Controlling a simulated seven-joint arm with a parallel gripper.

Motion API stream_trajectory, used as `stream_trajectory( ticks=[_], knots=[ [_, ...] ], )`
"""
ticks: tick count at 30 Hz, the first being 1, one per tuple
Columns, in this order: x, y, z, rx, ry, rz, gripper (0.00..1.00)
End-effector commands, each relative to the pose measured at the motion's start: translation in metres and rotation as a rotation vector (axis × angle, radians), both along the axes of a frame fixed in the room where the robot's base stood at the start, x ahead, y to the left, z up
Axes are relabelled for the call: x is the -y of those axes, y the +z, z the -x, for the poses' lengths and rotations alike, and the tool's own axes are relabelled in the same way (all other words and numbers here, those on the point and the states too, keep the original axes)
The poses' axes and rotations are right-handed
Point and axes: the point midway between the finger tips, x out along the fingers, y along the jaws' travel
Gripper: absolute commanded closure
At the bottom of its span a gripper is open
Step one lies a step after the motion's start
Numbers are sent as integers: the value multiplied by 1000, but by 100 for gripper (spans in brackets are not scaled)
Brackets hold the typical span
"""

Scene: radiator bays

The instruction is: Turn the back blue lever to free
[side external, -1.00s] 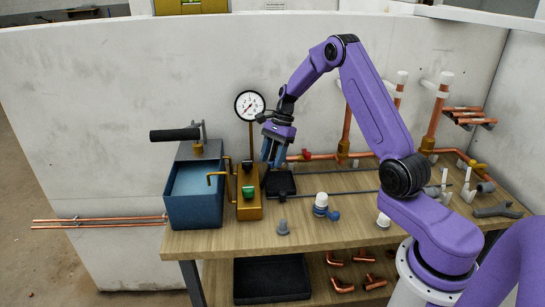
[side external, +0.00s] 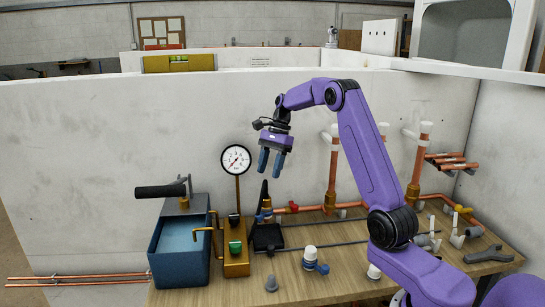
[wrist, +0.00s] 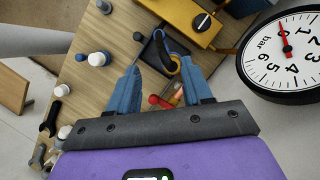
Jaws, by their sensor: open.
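My gripper (side external: 270,173) is open and empty, with its blue fingers pointing down, in the air right of the gauge. In the wrist view its fingertips (wrist: 160,70) are apart. Below it stands a dark upright piece with brass and blue parts (side external: 265,215). A dark blue curved piece with an orange end (wrist: 168,55) shows between the fingers in the wrist view. I cannot tell whether either is the back blue lever. A separate blue lever (side external: 321,269) sits on a white-capped fitting nearer the front of the bench. A red handle (side external: 293,206) is on the copper pipe behind.
The pressure gauge (side external: 236,159) stands on a brass box (side external: 236,263), close to my gripper. Left of it is a blue tank (side external: 180,261) with a black handle. Copper risers (side external: 332,180) stand at the back right. A grey cone (side external: 271,284) is at the bench front.

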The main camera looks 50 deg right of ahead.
Motion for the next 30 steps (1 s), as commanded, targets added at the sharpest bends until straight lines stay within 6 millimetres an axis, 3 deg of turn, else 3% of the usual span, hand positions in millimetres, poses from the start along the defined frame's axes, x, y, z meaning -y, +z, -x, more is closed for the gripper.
stream_trajectory(
  ticks=[3,9,24,28,30],
  knots=[
    [7,16,0,2,-2,2,50],
    [13,30,0,0,-2,1,50],
    [13,32,1,0,-1,1,50],
    [3,33,1,6,40,7,50],
    [-12,34,1,15,99,17,50]
  ],
)
